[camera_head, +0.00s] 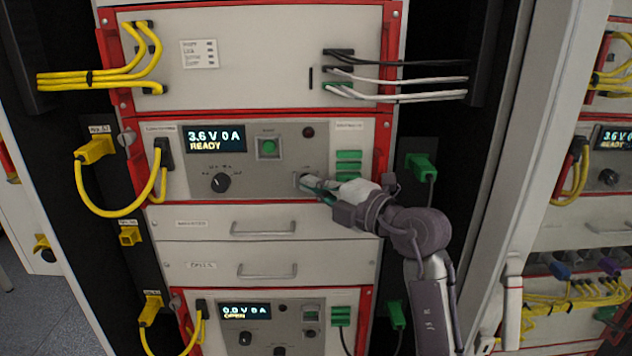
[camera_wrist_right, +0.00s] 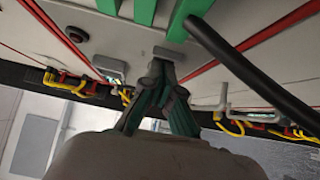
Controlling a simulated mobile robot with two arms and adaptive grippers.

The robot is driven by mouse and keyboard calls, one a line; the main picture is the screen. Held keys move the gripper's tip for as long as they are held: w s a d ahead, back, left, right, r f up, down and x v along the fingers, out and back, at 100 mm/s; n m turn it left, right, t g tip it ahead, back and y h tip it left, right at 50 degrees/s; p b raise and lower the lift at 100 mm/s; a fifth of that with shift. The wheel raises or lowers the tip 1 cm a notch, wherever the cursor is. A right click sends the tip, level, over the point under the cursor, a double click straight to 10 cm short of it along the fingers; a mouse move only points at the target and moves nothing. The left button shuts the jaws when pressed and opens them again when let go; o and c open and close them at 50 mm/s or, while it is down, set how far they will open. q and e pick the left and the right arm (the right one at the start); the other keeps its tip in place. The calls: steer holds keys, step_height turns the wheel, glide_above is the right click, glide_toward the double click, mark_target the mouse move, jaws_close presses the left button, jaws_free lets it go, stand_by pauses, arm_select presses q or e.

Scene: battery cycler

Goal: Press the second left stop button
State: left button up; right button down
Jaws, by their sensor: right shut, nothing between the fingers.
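The upper cycler panel (camera_head: 262,188) has a lit display (camera_head: 215,139) reading 3.6 V 0 A READY. It carries a green square button (camera_head: 268,148), a dark red round part (camera_head: 308,132) and a black knob (camera_head: 221,182). My right gripper (camera_head: 309,184) is shut and empty, its fingertips at the panel's lower right. They cover most of a small control there, and I cannot tell whether they touch it. In the right wrist view, the closed fingers (camera_wrist_right: 166,78) point toward a small grey block (camera_wrist_right: 168,55). No stop label is readable. My left gripper is not in view.
A lower panel shows a display (camera_head: 246,311) reading 0.0 V 0 A OPEN. Two drawers with handles (camera_head: 264,229) lie between the panels. Green connectors (camera_head: 348,162) sit just above my right gripper. Yellow cables (camera_head: 110,212) hang at left, and another rack stands at right.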

steer(key=shift+w+d+r, duration=0.1)
steer(key=shift+d+r, duration=0.05)
steer(key=shift+r, duration=0.3)
steer(key=v, duration=0.8)
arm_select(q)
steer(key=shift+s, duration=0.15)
arm_select(e)
steer(key=shift+f, duration=0.1)
stand_by(0.3)
